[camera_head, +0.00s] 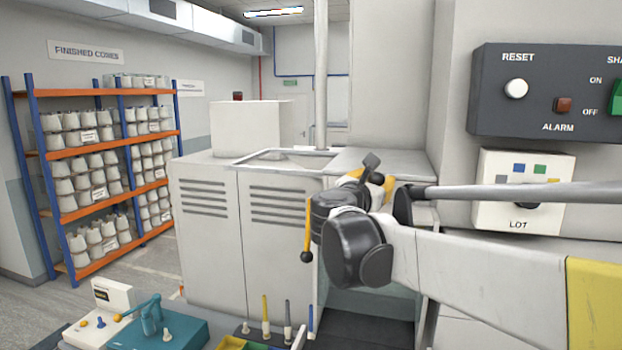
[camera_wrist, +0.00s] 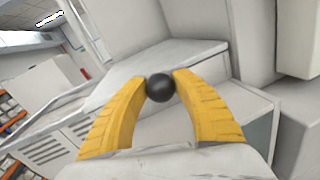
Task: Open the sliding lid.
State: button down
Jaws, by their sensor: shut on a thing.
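My gripper (camera_wrist: 159,85) has its two yellow fingers closed around a round black knob (camera_wrist: 160,88), one finger on each side. In the head view my gripper (camera_head: 371,176) is over the right part of the white cabinet, partly hidden by my own dark wrist. A flat pale panel (camera_head: 360,158), which looks like the sliding lid, lies on the cabinet top behind my gripper. It also shows beyond the fingers in the wrist view (camera_wrist: 178,63). How the knob joins the lid is hidden.
A framed recess (camera_head: 284,159) is in the cabinet top (camera_head: 208,205), left of the panel. A control box (camera_head: 545,92) and a LOT box (camera_head: 522,190) are on the right wall. A yellow lever (camera_head: 308,228) hangs in front. A teal fixture (camera_head: 160,333) stands at lower left.

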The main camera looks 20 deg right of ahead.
jog(key=w+a, duration=0.7)
jog(key=a, duration=0.3)
jog(key=w+a+b, duration=0.1)
jog(key=w+a, duration=0.6)
jog(key=a, duration=0.4)
jog(key=shift+w+b, duration=0.15)
jog(key=shift+b, duration=0.15)
jog(key=shift+a, duration=0.1)
jog(key=c, duration=1)
grip_release()
jog(key=v, duration=1.2)
